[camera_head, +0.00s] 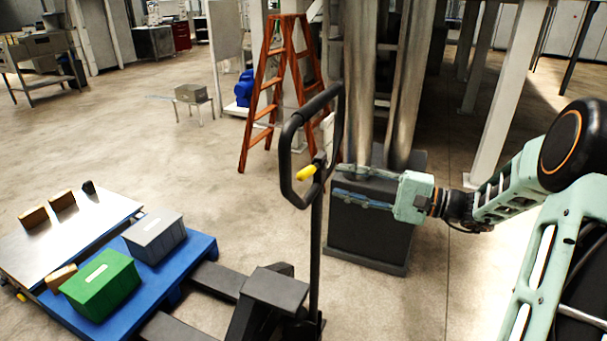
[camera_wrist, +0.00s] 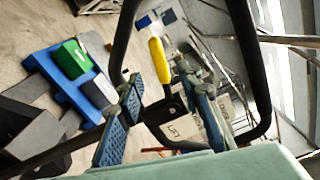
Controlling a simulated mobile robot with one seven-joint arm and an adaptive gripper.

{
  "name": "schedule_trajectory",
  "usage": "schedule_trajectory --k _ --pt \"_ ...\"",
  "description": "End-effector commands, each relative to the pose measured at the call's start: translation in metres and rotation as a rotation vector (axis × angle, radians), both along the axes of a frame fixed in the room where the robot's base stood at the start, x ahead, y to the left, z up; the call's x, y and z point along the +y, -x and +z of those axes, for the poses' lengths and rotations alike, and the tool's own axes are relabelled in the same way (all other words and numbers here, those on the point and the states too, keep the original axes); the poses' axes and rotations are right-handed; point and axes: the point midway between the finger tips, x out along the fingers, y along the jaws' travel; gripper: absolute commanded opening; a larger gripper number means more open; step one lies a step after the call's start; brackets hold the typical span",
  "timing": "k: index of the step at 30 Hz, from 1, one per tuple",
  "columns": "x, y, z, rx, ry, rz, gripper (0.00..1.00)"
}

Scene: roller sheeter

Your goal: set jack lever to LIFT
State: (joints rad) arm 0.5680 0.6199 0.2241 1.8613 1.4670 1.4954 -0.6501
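The yellow jack lever (camera_head: 306,172) sticks out inside the black loop handle (camera_head: 287,150) of the pallet jack. In the wrist view the lever (camera_wrist: 160,60) shows beyond my fingers, in the gap between them, above a dark plate with a pale label (camera_wrist: 180,130) that seems to read LIFT. My gripper (camera_head: 336,181) is open and empty, pointing left at the handle from its right side. In the wrist view the fingers of my gripper (camera_wrist: 164,72) are spread wide. I see no clear contact with the lever; the exact gap is hard to judge.
The loop handle frames the lever closely. A blue pallet (camera_head: 200,250) carries a green box (camera_head: 101,284) and a grey box (camera_head: 154,236) at the lower left. A dark block (camera_head: 370,230) stands behind my gripper. An orange stepladder (camera_head: 262,110) stands behind the handle.

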Motion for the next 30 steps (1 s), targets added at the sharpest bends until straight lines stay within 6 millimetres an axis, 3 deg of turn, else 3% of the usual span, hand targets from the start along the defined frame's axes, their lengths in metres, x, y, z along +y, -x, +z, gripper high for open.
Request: schedule_trajectory --k 15,21,29,30 --pt "0.084 -0.029 0.000 0.002 0.003 0.005 0.33" --pt "0.095 -0.033 -0.001 0.004 0.004 0.003 0.33" --pt "0.096 -0.034 -0.001 0.004 0.005 0.002 0.33" --pt "0.096 -0.034 -0.001 0.004 0.005 0.002 0.29"
